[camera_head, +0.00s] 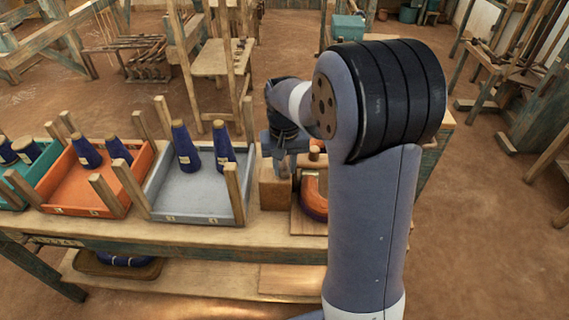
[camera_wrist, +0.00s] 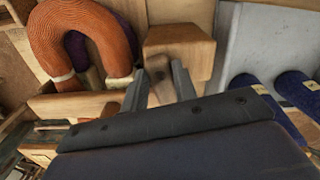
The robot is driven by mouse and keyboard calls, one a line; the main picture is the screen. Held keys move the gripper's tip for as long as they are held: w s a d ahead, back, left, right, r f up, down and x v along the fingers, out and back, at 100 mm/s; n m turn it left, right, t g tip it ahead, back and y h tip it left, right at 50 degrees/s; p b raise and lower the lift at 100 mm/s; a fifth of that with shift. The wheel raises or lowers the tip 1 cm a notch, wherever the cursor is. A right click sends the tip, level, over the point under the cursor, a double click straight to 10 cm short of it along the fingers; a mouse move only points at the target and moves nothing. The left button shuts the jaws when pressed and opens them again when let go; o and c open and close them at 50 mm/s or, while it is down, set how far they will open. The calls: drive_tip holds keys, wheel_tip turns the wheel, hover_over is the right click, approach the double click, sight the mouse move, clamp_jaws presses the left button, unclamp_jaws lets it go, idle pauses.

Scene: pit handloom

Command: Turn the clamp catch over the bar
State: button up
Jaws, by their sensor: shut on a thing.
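My gripper (camera_head: 284,166) reaches down at the right part of the bench, above a wooden block (camera_head: 274,190). In the wrist view its two fingers (camera_wrist: 159,88) are closed on a small wooden piece, which looks like the clamp catch (camera_wrist: 158,70). The block (camera_wrist: 180,42) stands right beside the catch. A pale wooden bar (camera_wrist: 75,105) runs to the left of the fingers, by the white-banded ends of an orange yarn hank (camera_wrist: 70,38). The hank also shows in the head view (camera_head: 313,205), partly behind my arm. Whether the catch lies over the bar cannot be told.
A grey tray (camera_head: 195,215) with blue cones stands close to the left of the block. An orange tray (camera_head: 75,203) and a teal tray (camera_head: 18,200) stand further left. Wooden posts rise at the trays' corners. My arm hides the bench's right part.

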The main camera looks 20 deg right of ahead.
sight(285, 169)
drive_tip(key=shift+m+p, duration=0.3)
drive_tip(key=shift+m, duration=1)
drive_tip(key=o, duration=1)
wheel_tip(285, 169, up, 11)
drive_tip(key=shift+f, duration=0.1)
